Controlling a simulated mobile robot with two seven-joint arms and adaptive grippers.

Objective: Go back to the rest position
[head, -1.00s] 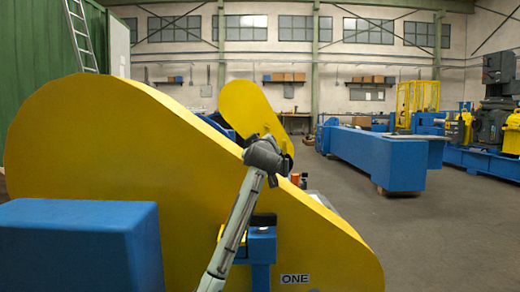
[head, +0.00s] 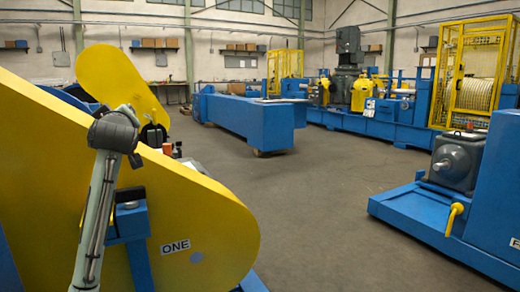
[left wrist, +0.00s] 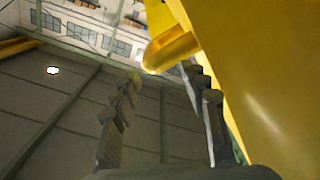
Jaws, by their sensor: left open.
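My left arm rises at the left of the head view, in front of a big yellow guard marked ONE (head: 215,225). My left gripper (head: 152,132) is small and dark there, beyond the wrist, and partly hidden. In the left wrist view its two fingers (left wrist: 162,80) stand apart with nothing between them. Yellow guard surface (left wrist: 265,70) fills the right side of that view, close beside the right finger. I cannot tell whether they touch. My right gripper is in neither view.
A second yellow guard (head: 122,78) stands behind the wrist. A blue stand (head: 130,222) is beside the arm. A long blue block (head: 240,122) lies farther back. Blue machinery with a grey gearbox (head: 455,160) is at the right. The grey floor (head: 320,205) between is clear.

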